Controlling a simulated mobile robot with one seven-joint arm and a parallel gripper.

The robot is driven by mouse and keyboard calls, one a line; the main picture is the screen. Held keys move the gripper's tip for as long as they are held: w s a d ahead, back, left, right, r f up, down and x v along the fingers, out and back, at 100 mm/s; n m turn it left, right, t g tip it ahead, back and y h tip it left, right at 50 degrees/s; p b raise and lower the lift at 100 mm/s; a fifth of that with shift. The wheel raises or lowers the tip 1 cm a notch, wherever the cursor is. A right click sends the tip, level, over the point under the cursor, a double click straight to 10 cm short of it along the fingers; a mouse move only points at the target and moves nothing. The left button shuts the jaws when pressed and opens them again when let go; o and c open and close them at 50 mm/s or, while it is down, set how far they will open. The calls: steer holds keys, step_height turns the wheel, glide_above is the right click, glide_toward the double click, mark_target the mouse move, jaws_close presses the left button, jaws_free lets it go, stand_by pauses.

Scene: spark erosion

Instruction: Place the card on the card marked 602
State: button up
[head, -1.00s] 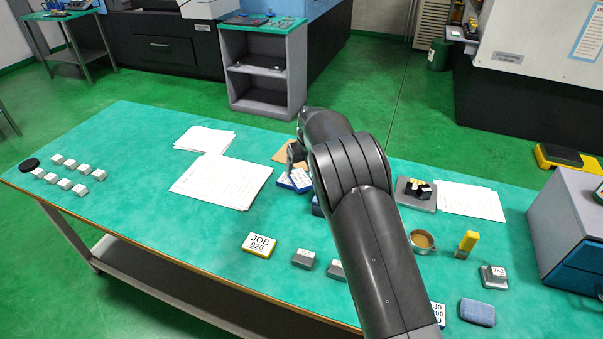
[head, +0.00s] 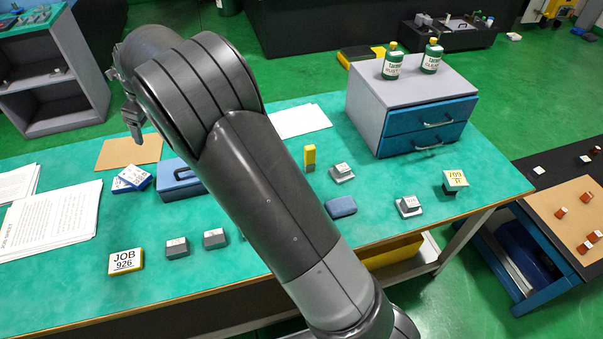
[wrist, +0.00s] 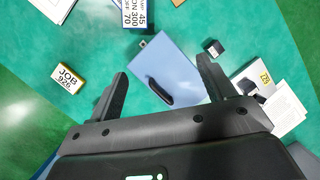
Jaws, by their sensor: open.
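My gripper (head: 132,122) is open and empty, raised above the bench. In the wrist view its fingers (wrist: 162,78) stand apart over a blue box (wrist: 182,62). Two white, blue-edged cards (head: 131,178) overlap on the green bench top, just left of the blue box (head: 178,180); a printed one (wrist: 136,14) shows at the top of the wrist view. A yellow label (wrist: 264,77), seemingly upside down and perhaps reading 602, stands on a grey plate at right in the wrist view. My arm hides it in the head view. A yellow-edged card (head: 125,261) reads JOB 926.
Small grey blocks (head: 177,247) line the front. A grey drawer cabinet (head: 385,90) carries two green bottles. A 709 block (head: 455,180) and a blue pad (head: 341,206) lie at right. Paper sheets (head: 55,215) cover the left. A small dark block (wrist: 213,48) is right of the blue box.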

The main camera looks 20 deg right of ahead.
steer(key=s+d+r+n+t, duration=0.1)
steer(key=s+d+r+n, duration=0.6)
steer(key=d, duration=0.4)
steer(key=s+d+r+n, duration=0.4)
steer(key=s+d+r, duration=0.2)
steer(key=s+d, duration=0.45)
steer(key=s+d+f+n+h, duration=0.1)
steer(key=s+d+n, duration=0.3)
steer(key=s, duration=0.3)
steer(key=s+d+f+n+t, duration=0.1)
steer(key=s+d+n, duration=0.3)
steer(key=s, duration=0.2)
steer(key=s+d+f+n+h, duration=0.1)
steer(key=s+d+n, duration=0.3)
steer(key=s, duration=0.3)
steer(key=shift+s+f+n+t+h, duration=0.3)
steer(key=shift+s+t, duration=0.05)
steer(key=shift+t, duration=0.05)
steer(key=shift+o, duration=0.3)
